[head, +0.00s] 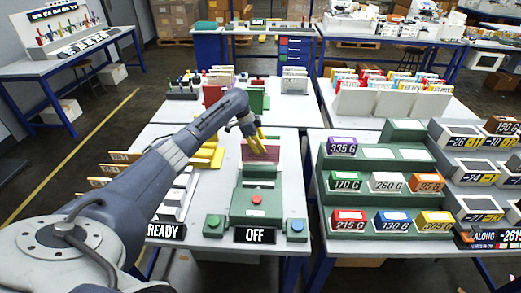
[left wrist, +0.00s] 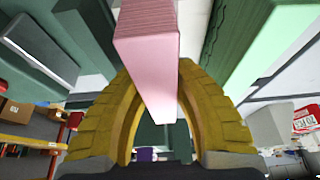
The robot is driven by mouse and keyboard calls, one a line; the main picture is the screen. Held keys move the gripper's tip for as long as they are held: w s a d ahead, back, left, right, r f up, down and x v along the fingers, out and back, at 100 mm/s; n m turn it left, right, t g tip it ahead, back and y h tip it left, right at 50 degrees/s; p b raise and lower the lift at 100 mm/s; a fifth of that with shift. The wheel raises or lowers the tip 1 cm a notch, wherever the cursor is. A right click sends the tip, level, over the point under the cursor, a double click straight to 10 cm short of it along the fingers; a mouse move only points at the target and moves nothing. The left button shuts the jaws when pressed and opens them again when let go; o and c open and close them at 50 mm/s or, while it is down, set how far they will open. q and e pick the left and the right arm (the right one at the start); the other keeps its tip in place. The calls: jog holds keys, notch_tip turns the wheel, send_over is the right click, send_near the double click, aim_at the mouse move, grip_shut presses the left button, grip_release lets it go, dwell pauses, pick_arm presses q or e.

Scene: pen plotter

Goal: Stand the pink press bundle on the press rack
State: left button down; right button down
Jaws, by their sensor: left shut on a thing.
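The pink press bundle (head: 272,153) is a pale pink block held between the yellow fingers of my left gripper (head: 257,146). It is just above or at the back of the green press (head: 257,183); I cannot tell if it touches. In the left wrist view the pink bundle (left wrist: 148,55) runs between the two curved yellow fingers of my left gripper (left wrist: 158,105). The fingers are closed on its sides. I cannot tell for sure which stand is the press rack. My right gripper does not show.
The press has a red button (head: 257,199), with a green button box (head: 214,221) and a blue one (head: 296,226) beside it. Green steps with weight-labelled boxes (head: 347,218) are at the right.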

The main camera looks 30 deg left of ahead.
pick_arm(q)
jog(key=shift+f, duration=0.65)
jog(key=shift+f, duration=0.15)
jog(key=c, duration=1.2)
grip_release()
jog(key=v, duration=1.2)
